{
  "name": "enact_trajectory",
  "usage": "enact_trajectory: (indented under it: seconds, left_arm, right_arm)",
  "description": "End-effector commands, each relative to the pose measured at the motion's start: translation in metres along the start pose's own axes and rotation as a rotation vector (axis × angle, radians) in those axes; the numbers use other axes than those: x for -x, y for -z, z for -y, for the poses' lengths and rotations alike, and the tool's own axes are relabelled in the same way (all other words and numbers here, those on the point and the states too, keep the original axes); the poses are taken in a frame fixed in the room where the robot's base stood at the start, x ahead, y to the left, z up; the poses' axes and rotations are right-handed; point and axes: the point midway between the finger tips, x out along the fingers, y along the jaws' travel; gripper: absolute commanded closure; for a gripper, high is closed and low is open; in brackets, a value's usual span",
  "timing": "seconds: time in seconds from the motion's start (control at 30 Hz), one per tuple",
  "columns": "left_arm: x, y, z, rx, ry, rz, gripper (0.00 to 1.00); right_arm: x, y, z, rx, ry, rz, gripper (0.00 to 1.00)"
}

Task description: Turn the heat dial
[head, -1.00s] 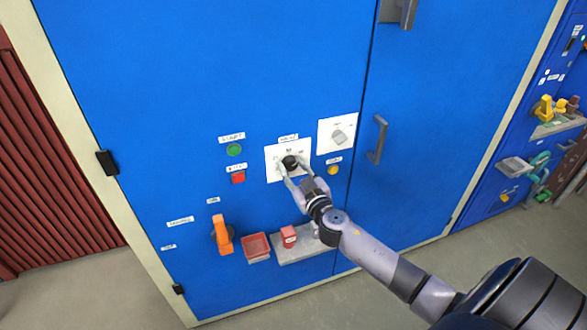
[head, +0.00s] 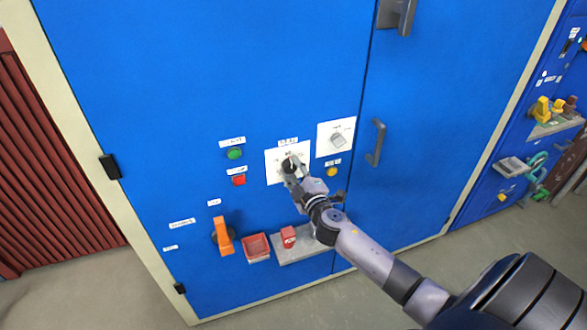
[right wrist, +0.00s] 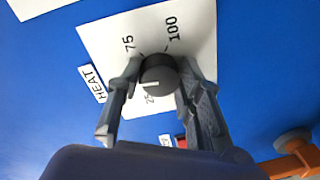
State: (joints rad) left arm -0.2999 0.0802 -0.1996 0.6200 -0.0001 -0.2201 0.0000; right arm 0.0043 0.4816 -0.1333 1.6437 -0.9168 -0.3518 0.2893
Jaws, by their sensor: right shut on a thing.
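The heat dial (head: 289,162) is a round black knob on a white scale plate (head: 273,171) on the blue cabinet door. In the right wrist view the dial (right wrist: 158,76) has a white pointer line, and the plate (right wrist: 200,25) shows 25, 75 and 100 beside a HEAT label (right wrist: 92,83). My right gripper (head: 294,169) is shut on the dial, with one finger on each side; it also shows in the right wrist view (right wrist: 159,82). Part of the scale is hidden by the fingers and knob. My left gripper is not in view.
A green button (head: 235,153) and a red button (head: 239,180) are left of the dial. A grey knob (head: 338,140) and a yellow button (head: 331,171) are right of it. An orange lever (head: 223,236), red tray (head: 257,246) and grey shelf (head: 300,250) lie below. A door handle (head: 377,143) is farther right.

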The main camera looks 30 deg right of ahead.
Motion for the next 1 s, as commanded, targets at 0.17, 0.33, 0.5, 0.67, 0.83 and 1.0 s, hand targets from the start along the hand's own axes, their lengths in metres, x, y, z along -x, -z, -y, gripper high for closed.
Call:
enact_trajectory:
  seconds: [0.17,0.33,0.5,0.67,0.83,1.0]
  left_arm:
    - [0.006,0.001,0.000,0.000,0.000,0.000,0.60]
    - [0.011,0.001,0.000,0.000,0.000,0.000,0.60]
    - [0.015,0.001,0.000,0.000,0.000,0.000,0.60]
    - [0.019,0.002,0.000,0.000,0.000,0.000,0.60]
    - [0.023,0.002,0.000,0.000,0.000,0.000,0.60]
    - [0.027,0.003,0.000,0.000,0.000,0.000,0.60]
  right_arm:
    - [0.000,0.001,-0.001,0.168,0.003,0.011,0.94]
    - [0.000,0.002,-0.002,0.330,0.005,0.022,0.94]
    - [0.000,0.002,-0.002,0.492,0.007,0.033,0.94]
    - [0.000,0.002,-0.002,0.644,0.011,0.043,0.94]
    - [0.000,0.003,-0.002,0.805,0.012,0.053,0.94]
    - [0.000,0.004,-0.002,0.966,0.014,0.063,0.94]
